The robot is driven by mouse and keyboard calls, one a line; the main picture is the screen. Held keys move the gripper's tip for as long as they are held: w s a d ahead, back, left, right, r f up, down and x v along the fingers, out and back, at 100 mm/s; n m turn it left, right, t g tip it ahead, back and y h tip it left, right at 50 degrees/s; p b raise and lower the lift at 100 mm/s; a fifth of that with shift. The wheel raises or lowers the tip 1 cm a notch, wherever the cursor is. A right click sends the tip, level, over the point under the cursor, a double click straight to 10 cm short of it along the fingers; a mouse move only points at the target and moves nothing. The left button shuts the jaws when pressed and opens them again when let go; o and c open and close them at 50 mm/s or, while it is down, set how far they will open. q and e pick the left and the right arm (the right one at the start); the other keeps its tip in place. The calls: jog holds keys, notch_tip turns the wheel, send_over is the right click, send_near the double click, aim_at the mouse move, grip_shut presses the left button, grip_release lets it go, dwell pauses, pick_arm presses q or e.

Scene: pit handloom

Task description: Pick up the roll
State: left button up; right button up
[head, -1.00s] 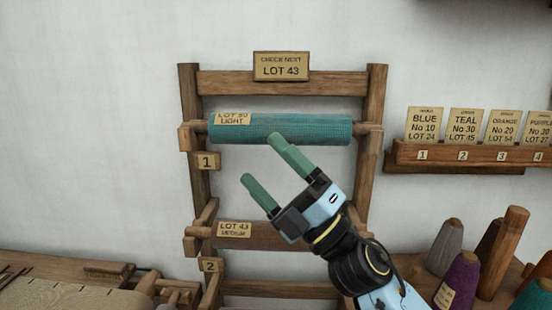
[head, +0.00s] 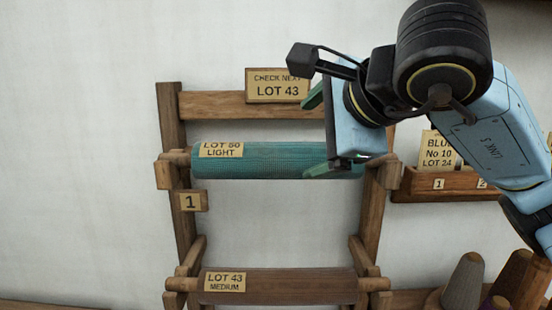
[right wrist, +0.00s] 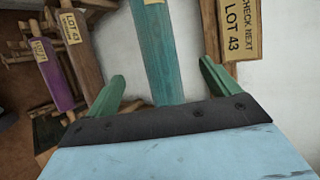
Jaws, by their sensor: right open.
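A teal roll (head: 265,162) labelled LOT 50 LIGHT lies across the upper pegs of a wooden rack (head: 172,120). A brown roll (head: 290,287) labelled LOT 43 MEDIUM lies on the lower pegs. My right gripper (head: 318,132) is open and empty at the teal roll's right end, its lower finger overlapping the roll in the picture. In the right wrist view the teal roll (right wrist: 155,45) runs between the open fingers (right wrist: 163,85); I cannot tell whether they touch it. The brown roll also shows there (right wrist: 82,52). My left gripper is out of view.
A sign (head: 277,87) reading CHECK NEXT LOT 43 is on the rack's top rail. A card shelf (head: 430,196) and yarn cones (head: 465,280) stand to the right. A purple roll (right wrist: 55,80) shows in the right wrist view. Bare wall is at left.

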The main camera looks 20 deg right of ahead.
aim_at(283, 159)
jog(key=p+x, duration=0.1)
jog(key=x, duration=0.6)
jog(key=shift+w+f, duration=0.15)
jog(key=shift+f, duration=0.05)
jog(key=p+x, duration=0.1)
jog(key=x, duration=0.3)
jog(key=shift+d+f+p, duration=0.1)
jog(key=shift+f+p, duration=0.05)
jog(key=shift+p, duration=0.2)
jog(key=shift+w+f, duration=0.3)
jog(key=shift+w, duration=0.15)
jog(key=c, duration=1.4)
jog(key=shift+r, duration=0.15)
jog(key=shift+c, duration=0.7)
